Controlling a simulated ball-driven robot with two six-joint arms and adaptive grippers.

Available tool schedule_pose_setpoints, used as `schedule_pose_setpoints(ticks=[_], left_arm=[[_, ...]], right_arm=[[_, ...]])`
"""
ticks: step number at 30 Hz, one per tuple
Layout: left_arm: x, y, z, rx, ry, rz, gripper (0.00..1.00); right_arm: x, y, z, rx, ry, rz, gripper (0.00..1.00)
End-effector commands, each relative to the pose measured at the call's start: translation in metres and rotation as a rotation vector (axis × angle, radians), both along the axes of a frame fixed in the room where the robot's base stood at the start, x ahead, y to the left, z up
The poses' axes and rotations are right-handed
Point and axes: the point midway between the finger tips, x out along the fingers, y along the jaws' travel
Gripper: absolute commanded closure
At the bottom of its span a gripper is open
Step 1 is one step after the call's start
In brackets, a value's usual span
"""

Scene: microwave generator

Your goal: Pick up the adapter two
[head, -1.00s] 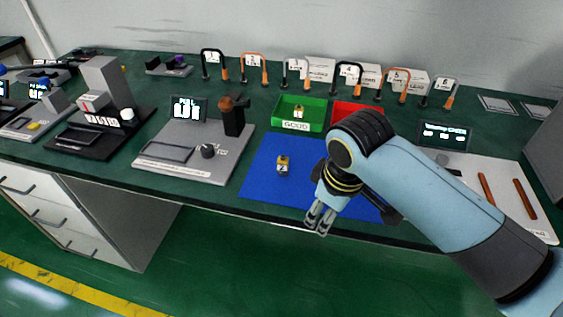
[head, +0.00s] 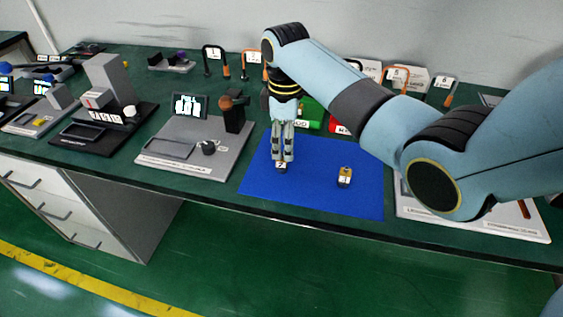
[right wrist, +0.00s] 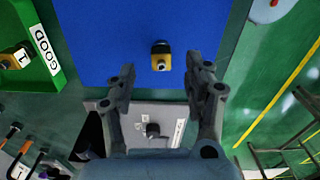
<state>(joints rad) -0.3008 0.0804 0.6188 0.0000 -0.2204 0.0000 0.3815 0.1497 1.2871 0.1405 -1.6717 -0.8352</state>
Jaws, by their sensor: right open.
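Adapter two (head: 281,167), a small yellow and dark block with a white label, stands on the blue mat (head: 310,195), near its left side. In the right wrist view the adapter (right wrist: 161,61) appears just beyond the gap between the fingertips. My right gripper (head: 283,158) points down directly over it, with the fingers apart on either side of its top in the head view. The right wrist view shows the same open gripper (right wrist: 160,76) with nothing held. Contact cannot be told. My left gripper is not in view.
Another small adapter (head: 344,178) stands to the right on the mat. Behind are a green GOOD tray (head: 313,112) and a red tray (head: 338,128), partly hidden by my right arm. A grey device (head: 190,160) stands left of the mat. Adapter one (right wrist: 17,58) lies in the green tray.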

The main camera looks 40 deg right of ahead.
Motion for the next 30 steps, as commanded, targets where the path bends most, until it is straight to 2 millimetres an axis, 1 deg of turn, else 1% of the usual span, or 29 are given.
schedule_pose_setpoints(ticks=[4, 9, 12, 15, 20, 23, 30], left_arm=[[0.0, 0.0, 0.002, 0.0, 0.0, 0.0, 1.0], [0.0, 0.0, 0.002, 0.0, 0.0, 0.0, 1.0], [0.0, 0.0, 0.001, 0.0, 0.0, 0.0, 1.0], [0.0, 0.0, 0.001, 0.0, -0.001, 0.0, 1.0], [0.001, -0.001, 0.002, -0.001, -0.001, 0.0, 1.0], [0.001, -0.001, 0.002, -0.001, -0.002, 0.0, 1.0], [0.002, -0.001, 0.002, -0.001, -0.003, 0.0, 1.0]], right_arm=[[0.001, 0.003, -0.013, 0.001, 0.002, 0.0, 0.48], [0.004, 0.006, -0.041, -0.001, 0.002, -0.001, 0.48], [0.004, 0.006, -0.051, -0.001, -0.001, -0.001, 0.48], [0.004, 0.006, -0.055, -0.001, -0.001, 0.0, 0.48], [0.004, 0.006, -0.055, -0.001, -0.002, 0.0, 0.48], [0.004, 0.006, -0.055, -0.001, -0.002, -0.001, 0.6], [0.004, 0.006, -0.055, -0.001, -0.001, -0.001, 0.91]])
